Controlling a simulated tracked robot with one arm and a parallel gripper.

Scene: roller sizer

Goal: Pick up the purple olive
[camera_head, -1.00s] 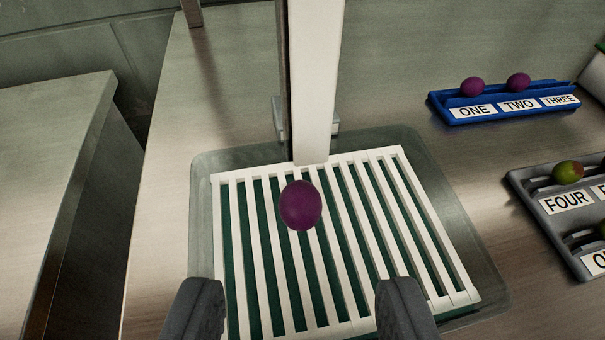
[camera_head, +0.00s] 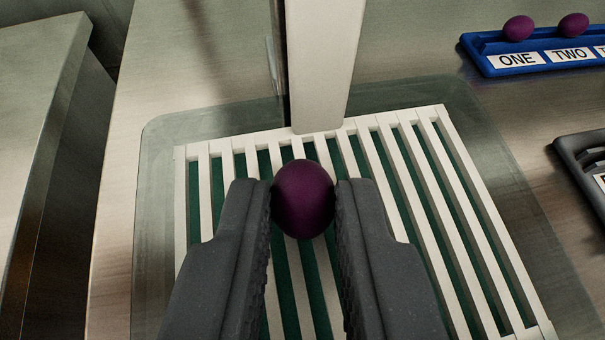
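The purple olive (camera_head: 303,190) is a dark, round-oval fruit over the white slatted rack, near the foot of a white upright post. My gripper (camera_head: 304,205) is at the olive, one dark ribbed finger on each side. Both fingertips appear to touch its sides, so the gripper is shut on it. I cannot tell whether the olive rests on the slats or is slightly above them, as its underside is hidden.
The white rack (camera_head: 440,207) has green gaps and sits in a translucent tray (camera_head: 160,200). The white post (camera_head: 325,65) stands just behind the olive. A blue holder (camera_head: 490,60) with two purple olives is at upper right. A grey holder (camera_head: 575,148) is at the right edge.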

